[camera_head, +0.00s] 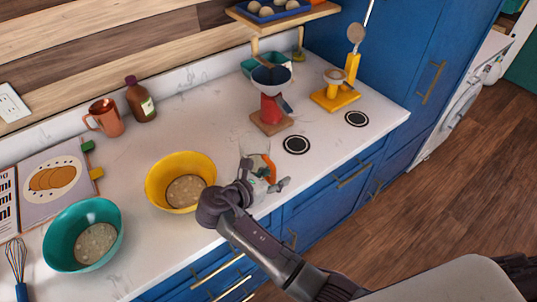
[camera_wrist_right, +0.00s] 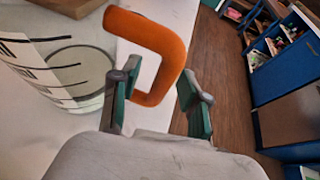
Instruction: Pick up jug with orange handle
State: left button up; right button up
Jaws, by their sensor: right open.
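The jug with orange handle (camera_head: 257,161) stands on the white counter near its front edge, partly hidden by my right gripper (camera_head: 265,176) in the head view. In the right wrist view the clear jug (camera_wrist_right: 62,75) with black measuring marks fills the left side. Its orange handle (camera_wrist_right: 172,44) rises at the upper middle. My right gripper (camera_wrist_right: 160,98) is open, with one green-padded finger on each side of the handle's lower part. I cannot tell whether either finger touches it. My left gripper is not in view.
A yellow bowl (camera_head: 155,184) stands just left of the gripper, and a teal bowl (camera_head: 54,243) further left.

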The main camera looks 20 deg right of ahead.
jog(key=shift+a, duration=0.1)
jog(key=shift+s+a+r, duration=0.1)
jog(key=shift+a, duration=0.05)
jog(key=shift+s+a+r, duration=0.1)
jog(key=shift+s+a, duration=0.05)
jog(key=shift+a, duration=0.05)
jog(key=c, duration=0.6)
jog(key=shift+d, duration=0.1)
grip_shut()
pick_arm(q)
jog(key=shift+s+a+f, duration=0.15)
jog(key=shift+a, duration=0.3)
pick_arm(e)
jog(key=shift+r, duration=0.15)
